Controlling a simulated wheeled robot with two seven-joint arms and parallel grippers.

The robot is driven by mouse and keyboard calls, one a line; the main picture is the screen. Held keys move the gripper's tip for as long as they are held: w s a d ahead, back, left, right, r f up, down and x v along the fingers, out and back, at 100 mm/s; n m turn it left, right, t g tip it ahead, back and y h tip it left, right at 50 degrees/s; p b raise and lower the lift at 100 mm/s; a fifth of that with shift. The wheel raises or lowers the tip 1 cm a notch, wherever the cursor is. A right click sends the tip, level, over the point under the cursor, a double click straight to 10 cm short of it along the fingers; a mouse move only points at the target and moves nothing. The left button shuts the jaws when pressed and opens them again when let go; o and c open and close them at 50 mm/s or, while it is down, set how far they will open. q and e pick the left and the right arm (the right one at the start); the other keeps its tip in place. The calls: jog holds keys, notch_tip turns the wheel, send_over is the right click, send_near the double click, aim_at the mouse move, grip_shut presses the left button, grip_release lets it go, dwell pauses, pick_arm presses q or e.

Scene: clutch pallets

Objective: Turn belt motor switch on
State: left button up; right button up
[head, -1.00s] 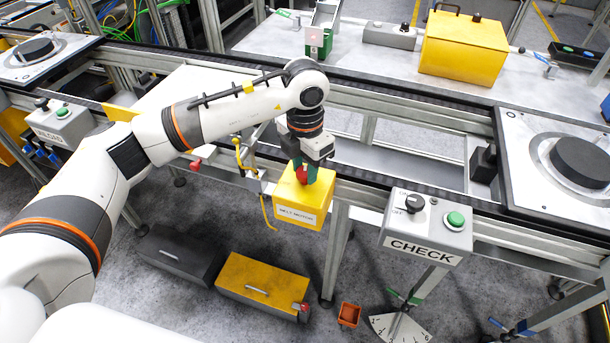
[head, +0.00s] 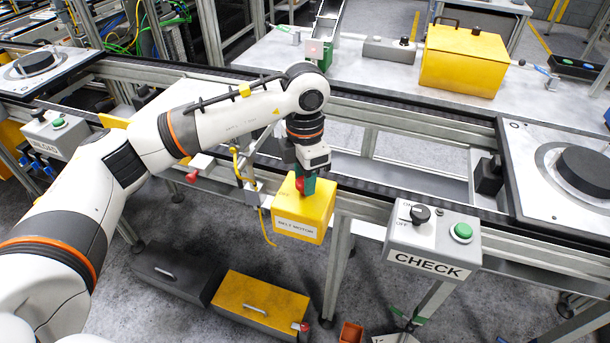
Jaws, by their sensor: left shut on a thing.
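The belt motor box (head: 313,218) is yellow, with a white label reading BELT MOTOR on its front, and is mounted on the conveyor frame at the picture's middle. A red switch knob (head: 300,184) stands on top of it. My left gripper (head: 305,186) points down from above, its green fingers shut on the red knob. The fingers hide part of the knob, so I cannot read its position. My right gripper is not in view.
A grey CHECK box (head: 430,247) with a black knob and green button stands to the right. The conveyor (head: 420,185) runs behind. A yellow toolbox (head: 463,60) sits on the far table.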

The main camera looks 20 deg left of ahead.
pick_arm(q)
jog(key=o, duration=1)
jog(key=shift+r, duration=0.1)
notch_tip(320, 180, up, 12)
jog(key=b, duration=0.1)
